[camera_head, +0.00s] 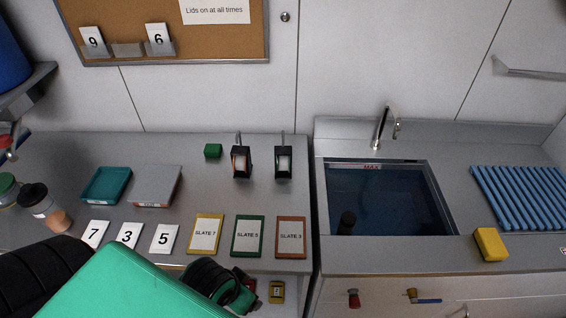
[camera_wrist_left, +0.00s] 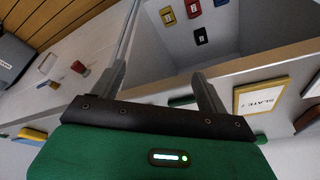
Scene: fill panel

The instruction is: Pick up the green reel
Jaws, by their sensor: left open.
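I cannot make out a clear green reel in either view. A small green block (camera_head: 213,151) sits on the counter at the back in the head view, left of two black holders; it looks box-shaped rather than like a reel. My left arm reaches in from the bottom left of the head view, with its gripper end low before the counter's front edge. In the left wrist view my left gripper (camera_wrist_left: 158,72) is open, with nothing between its fingers. Beyond them is a recess holding a red tag (camera_wrist_left: 193,8), a yellow tag (camera_wrist_left: 167,16) and darker tags. My right gripper is out of view.
The grey counter (camera_head: 80,150) carries a teal tray (camera_head: 106,186), a grey box (camera_head: 155,187), number cards and three framed slate cards, including an orange one (camera_head: 291,238). A sink (camera_head: 385,200) with a tap (camera_head: 381,128) is at right, beside a yellow sponge (camera_head: 490,244) and a blue rack (camera_head: 520,196).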

